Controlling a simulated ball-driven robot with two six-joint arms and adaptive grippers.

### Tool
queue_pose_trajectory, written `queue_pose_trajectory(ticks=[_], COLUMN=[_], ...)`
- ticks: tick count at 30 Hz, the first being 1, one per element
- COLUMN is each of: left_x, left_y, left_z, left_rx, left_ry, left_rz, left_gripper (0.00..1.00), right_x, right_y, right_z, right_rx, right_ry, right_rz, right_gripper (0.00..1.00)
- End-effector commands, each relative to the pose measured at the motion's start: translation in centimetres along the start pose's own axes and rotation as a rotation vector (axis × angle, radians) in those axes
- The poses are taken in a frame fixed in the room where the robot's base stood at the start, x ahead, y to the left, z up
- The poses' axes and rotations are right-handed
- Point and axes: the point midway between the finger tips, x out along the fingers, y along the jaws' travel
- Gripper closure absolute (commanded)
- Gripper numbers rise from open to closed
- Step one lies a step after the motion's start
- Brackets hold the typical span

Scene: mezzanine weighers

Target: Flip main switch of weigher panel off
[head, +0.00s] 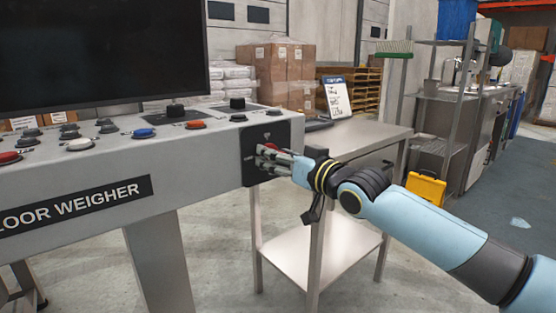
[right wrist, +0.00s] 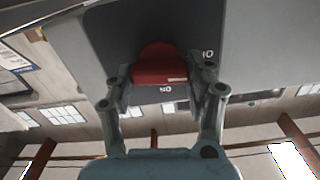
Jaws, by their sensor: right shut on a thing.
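The weigher panel (head: 90,180) is a grey console labelled "FLOOR WEIGHER" on the left of the head view. Its main switch (right wrist: 158,65) is a red handle on a dark plate (head: 251,168) at the console's right end. My right gripper (head: 266,156) is at that plate, shut on the red switch. In the right wrist view the gripper's fingers (right wrist: 160,92) sit on both sides of the red handle. The gripper hides most of the switch in the head view. My left gripper is not in view.
A black screen (head: 100,50) stands above the console, with several buttons and knobs on its top face. A metal table (head: 365,138) with a lower shelf stands just behind my right gripper. A yellow case (head: 426,189) is farther right. Open floor lies to the right.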

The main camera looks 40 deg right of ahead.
Motion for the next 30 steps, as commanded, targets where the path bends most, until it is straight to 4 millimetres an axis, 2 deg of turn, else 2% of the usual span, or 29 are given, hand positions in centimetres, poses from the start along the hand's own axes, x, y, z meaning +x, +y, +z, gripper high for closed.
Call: queue_pose_trajectory(ticks=[4,13,14,18,19,30], left_x=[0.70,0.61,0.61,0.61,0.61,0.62], left_y=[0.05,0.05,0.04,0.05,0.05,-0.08], left_z=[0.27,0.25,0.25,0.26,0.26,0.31], left_rx=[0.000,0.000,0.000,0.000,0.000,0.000], left_ry=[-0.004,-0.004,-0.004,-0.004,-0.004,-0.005], left_rz=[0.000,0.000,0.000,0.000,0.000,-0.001], left_gripper=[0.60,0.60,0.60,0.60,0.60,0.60], right_x=[0.00,-0.02,-0.02,-0.01,-0.01,-0.41], right_y=[0.00,-0.02,-0.02,-0.03,-0.03,-0.02], right_z=[0.24,0.11,0.11,0.09,0.08,0.11], right_rx=[-0.140,-0.158,-0.158,-0.156,-0.156,-0.157], right_ry=[-0.002,-0.002,-0.002,-0.002,-0.002,-0.002], right_rz=[0.000,0.001,0.001,0.001,0.000,0.001], right_gripper=[0.78,0.78,0.42,0.24,0.21,0.21])
